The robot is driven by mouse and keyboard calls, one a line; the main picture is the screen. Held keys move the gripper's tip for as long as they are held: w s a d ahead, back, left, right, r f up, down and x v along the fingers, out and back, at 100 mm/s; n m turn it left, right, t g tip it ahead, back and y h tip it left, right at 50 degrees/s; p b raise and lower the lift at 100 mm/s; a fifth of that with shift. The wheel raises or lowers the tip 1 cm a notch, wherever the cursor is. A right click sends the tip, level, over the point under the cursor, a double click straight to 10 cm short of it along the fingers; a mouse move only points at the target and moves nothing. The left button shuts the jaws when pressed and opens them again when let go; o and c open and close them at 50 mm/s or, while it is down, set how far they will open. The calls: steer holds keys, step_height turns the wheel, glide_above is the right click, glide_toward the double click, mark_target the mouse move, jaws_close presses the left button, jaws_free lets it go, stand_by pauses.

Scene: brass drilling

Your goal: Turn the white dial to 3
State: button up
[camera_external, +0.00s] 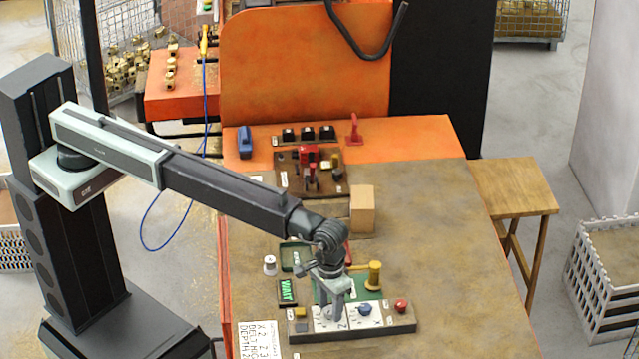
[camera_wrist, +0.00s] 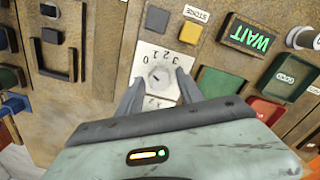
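The white dial (camera_wrist: 156,77) is a pale plate in the wrist view with the digits 3, 2, 1 and 0 printed in an arc and a small dark pointer mark near its middle. The pointer's exact reading is too small to tell. In the external view the white dial plate (camera_external: 322,324) lies on the dark control strip, partly hidden by my gripper. My gripper (camera_wrist: 159,78) points down over the dial with its fingers apart, one on each side of the plate's middle. I cannot tell whether they touch the dial. It also shows in the external view (camera_external: 334,318).
A blue knob (camera_external: 366,309) and a red button (camera_external: 401,305) sit right of the dial on the strip. A yellow button (camera_external: 300,312) is to its left.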

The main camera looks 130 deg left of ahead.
jaws_close()
steer(key=shift+m, duration=0.3)
steer(key=m, duration=1.2)
steer(key=shift+s+m, duration=0.1)
steer(key=shift+m, duration=2.4)
